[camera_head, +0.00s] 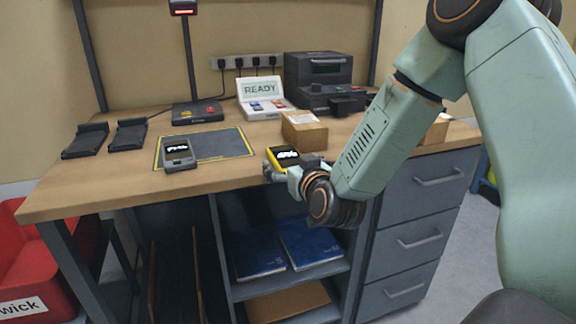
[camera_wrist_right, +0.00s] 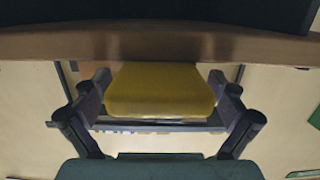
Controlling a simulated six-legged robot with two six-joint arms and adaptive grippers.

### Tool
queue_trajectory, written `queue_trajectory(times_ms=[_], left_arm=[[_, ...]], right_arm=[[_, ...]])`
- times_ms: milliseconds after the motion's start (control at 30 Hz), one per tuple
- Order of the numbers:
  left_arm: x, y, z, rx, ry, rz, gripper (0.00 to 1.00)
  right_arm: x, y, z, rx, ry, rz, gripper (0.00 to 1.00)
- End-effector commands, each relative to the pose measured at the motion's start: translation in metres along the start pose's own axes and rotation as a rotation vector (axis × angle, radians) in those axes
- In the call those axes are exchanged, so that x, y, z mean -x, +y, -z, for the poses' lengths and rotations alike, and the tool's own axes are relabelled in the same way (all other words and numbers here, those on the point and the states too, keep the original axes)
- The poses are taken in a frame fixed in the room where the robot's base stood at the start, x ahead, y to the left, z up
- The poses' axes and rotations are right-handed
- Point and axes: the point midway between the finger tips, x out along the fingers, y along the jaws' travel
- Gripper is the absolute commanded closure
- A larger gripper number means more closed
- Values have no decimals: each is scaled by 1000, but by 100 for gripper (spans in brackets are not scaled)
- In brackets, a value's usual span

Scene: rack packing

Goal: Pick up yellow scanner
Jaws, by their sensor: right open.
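The yellow scanner (camera_head: 279,156) lies on the wooden table near its front edge, with a dark screen showing white marks. My right gripper (camera_head: 277,172) is at the table's front edge, right at the scanner, and partly covers it. In the right wrist view the yellow scanner (camera_wrist_right: 160,92) fills the space between the two open fingers of my right gripper (camera_wrist_right: 160,88). One finger is on each side of it; I cannot tell whether they touch it. My left gripper is not in view.
A grey scanner (camera_head: 179,154) sits on a dark mat (camera_head: 228,142) with a yellow border. A cardboard box (camera_head: 304,132) stands just behind the yellow scanner. Farther back are a READY display (camera_head: 261,88) and a black printer (camera_head: 318,68). Drawers (camera_head: 419,240) are below right.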

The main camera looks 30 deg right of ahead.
Motion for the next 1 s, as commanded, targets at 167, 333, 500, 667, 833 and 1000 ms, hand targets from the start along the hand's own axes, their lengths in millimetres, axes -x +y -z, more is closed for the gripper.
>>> queue_trajectory(times_ms=[167, 333, 500, 667, 833, 1000], left_arm=[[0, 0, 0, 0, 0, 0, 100], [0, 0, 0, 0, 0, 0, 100], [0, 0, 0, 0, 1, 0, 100], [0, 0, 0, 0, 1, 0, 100], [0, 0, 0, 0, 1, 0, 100], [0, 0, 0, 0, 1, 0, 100]], right_arm=[[0, 0, 0, 0, -1, 0, 3], [0, 0, 0, 0, -1, 0, 14], [0, 0, 0, 0, -1, 0, 29], [0, 0, 0, 0, -1, 0, 42], [0, 0, 0, 0, -1, 0, 57], [0, 0, 0, 0, -1, 0, 71]])
